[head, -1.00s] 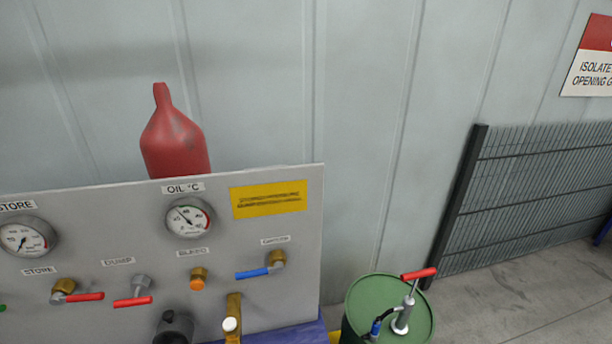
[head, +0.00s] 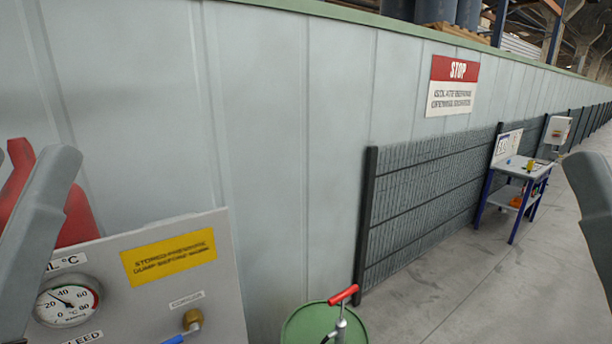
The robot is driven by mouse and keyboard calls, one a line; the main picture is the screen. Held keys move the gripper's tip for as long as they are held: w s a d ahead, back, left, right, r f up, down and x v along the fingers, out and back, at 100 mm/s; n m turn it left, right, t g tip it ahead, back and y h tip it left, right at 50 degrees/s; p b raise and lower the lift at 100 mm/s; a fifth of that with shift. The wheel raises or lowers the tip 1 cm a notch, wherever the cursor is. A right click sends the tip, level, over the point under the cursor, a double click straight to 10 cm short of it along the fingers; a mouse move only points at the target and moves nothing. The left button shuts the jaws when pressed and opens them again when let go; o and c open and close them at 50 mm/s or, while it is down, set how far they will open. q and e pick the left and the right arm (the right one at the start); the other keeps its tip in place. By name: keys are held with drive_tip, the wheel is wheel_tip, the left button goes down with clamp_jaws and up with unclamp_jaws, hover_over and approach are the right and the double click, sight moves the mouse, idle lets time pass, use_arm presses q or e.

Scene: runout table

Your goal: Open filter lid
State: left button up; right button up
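No filter lid can be made out in the head view. The grey control panel (head: 215,300) fills the lower left, with a round OIL °C gauge (head: 67,301), a yellow warning label (head: 168,256) and a brass valve (head: 192,319) with a blue handle at the bottom edge. Grey parts of my arms stand at the left and right edges. Neither gripper's fingers show. The left arm part covers some of the panel and of the red bottle-shaped vessel (head: 78,215) behind it.
A green drum (head: 300,325) with a red-handled pump (head: 343,296) stands right of the panel. A dark mesh fence (head: 430,190) runs along the wall below a STOP sign (head: 453,85). A blue-legged workbench (head: 520,172) stands farther right. The floor in front of the fence is clear.

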use_arm(q)
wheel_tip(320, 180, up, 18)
drive_tip(key=p, duration=1.6)
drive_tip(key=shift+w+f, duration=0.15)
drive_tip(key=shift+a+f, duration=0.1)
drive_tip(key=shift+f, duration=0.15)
